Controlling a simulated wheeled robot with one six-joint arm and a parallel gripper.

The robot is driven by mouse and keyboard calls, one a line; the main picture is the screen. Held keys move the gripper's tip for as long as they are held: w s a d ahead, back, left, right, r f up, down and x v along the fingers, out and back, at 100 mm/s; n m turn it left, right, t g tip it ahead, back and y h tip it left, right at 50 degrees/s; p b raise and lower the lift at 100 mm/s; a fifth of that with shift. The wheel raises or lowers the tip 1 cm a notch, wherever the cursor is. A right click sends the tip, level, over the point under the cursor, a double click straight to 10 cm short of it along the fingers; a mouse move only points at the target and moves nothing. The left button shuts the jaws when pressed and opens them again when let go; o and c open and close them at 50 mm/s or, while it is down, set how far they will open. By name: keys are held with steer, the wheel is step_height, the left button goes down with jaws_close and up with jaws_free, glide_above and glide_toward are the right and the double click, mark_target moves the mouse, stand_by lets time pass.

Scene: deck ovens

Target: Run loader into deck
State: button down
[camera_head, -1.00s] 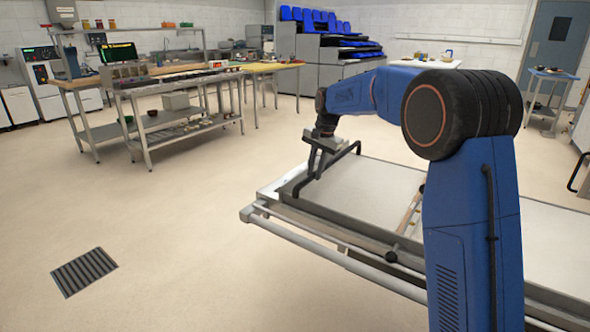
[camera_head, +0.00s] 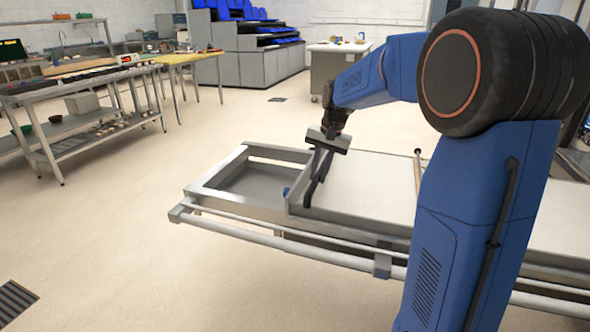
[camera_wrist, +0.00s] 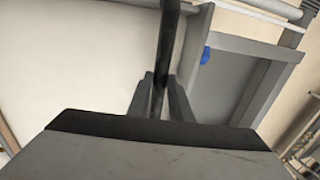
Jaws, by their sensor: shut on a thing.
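The loader (camera_head: 375,190) is a long, flat, pale board with a grey metal edge. It lies on a grey metal frame (camera_head: 215,177), and the frame's left end is bare and open. A black bar handle (camera_head: 312,190) rises at the board's left end. My gripper (camera_head: 322,160) is shut on this handle from above. In the wrist view the handle (camera_wrist: 169,40) runs between the two fingers (camera_wrist: 160,98). A small blue knob (camera_wrist: 205,56) sits beside the board's end. My arm hides part of the board. I cannot make out the oven deck opening.
A pale rail (camera_head: 290,249) runs along the frame's near side. A steel worktable (camera_head: 75,130) stands at the left and a yellow-topped table (camera_head: 185,60) behind it. A wheeled cabinet (camera_head: 335,75) stands at the back.

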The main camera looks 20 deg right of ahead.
steer(key=s+d, duration=1.3)
steer(key=d, duration=0.4)
steer(key=s+d, duration=1.4)
steer(key=d, duration=0.4)
steer(key=s+d, duration=1.4)
steer(key=d, duration=0.4)
steer(key=shift+s+r, duration=0.1)
steer(key=shift+s, duration=0.05)
steer(key=shift+d, duration=0.1)
steer(key=c, duration=1.6)
jaws_free()
steer(key=shift+s+d, duration=0.1)
steer(key=shift+d, duration=0.05)
steer(key=r, duration=0.5)
steer(key=s+d+r, duration=0.1)
steer(key=r, duration=0.5)
steer(key=s+d+r, duration=0.1)
steer(key=r, duration=0.5)
steer(key=shift+d, duration=0.25)
steer(key=shift+a, duration=0.1)
